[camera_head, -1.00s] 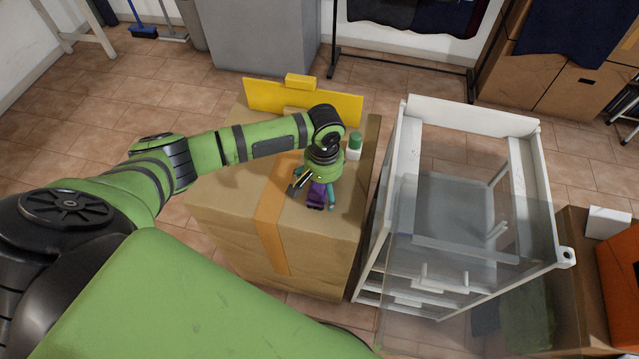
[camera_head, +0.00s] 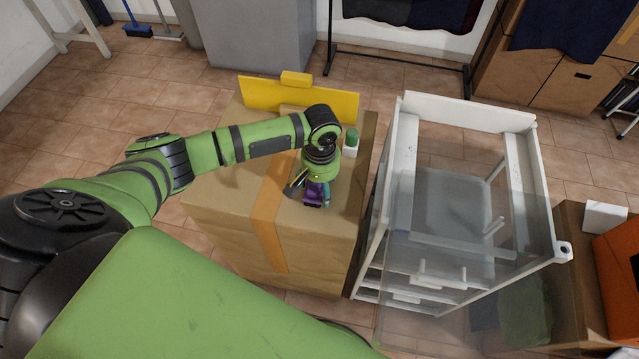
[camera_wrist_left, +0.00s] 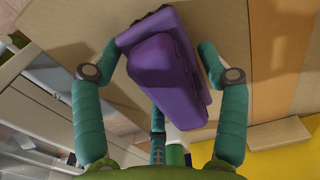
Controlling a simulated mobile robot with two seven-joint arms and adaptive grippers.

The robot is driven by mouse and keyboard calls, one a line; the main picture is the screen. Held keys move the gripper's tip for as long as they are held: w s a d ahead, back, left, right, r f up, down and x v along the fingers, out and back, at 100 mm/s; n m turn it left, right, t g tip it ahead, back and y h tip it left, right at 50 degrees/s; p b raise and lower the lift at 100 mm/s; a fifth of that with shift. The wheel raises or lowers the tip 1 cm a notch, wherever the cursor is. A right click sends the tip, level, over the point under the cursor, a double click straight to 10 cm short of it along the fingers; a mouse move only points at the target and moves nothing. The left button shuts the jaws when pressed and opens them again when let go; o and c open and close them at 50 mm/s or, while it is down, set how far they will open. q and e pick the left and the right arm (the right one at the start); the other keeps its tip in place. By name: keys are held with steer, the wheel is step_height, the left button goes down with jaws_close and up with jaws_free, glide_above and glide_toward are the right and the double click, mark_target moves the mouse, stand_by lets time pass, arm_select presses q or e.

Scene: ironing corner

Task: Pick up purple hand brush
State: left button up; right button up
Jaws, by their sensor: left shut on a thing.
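The purple hand brush (camera_head: 315,193) is on top of the cardboard box (camera_head: 233,190), under my left gripper. My left gripper (camera_head: 313,189) points down at it with teal fingers. My right gripper is not in view.
A small white bottle with a green cap (camera_head: 351,142) stands just right of my left gripper. A yellow board (camera_head: 300,98) rises at the box's back. A white drawer frame (camera_head: 404,125) stands close on the right. Open tiled floor lies to the left.

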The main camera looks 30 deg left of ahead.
arm_select(q)
steer(key=shift+w+r, duration=0.15)
steer(key=shift+r, duration=0.35)
step_height(320, 180, up, 3)
steer(key=d+r, duration=0.2)
steer(key=d, duration=0.2)
steer(key=d+r+b, duration=0.1)
steer(key=d+r, duration=0.1)
steer(key=d, duration=0.1)
steer(key=d+r+b, duration=0.1)
steer(key=d+r, duration=0.1)
steer(key=d, duration=0.2)
steer(key=shift+w+d+r, duration=0.25)
steer(key=shift+d+r, duration=0.05)
steer(key=shift+r, duration=0.05)
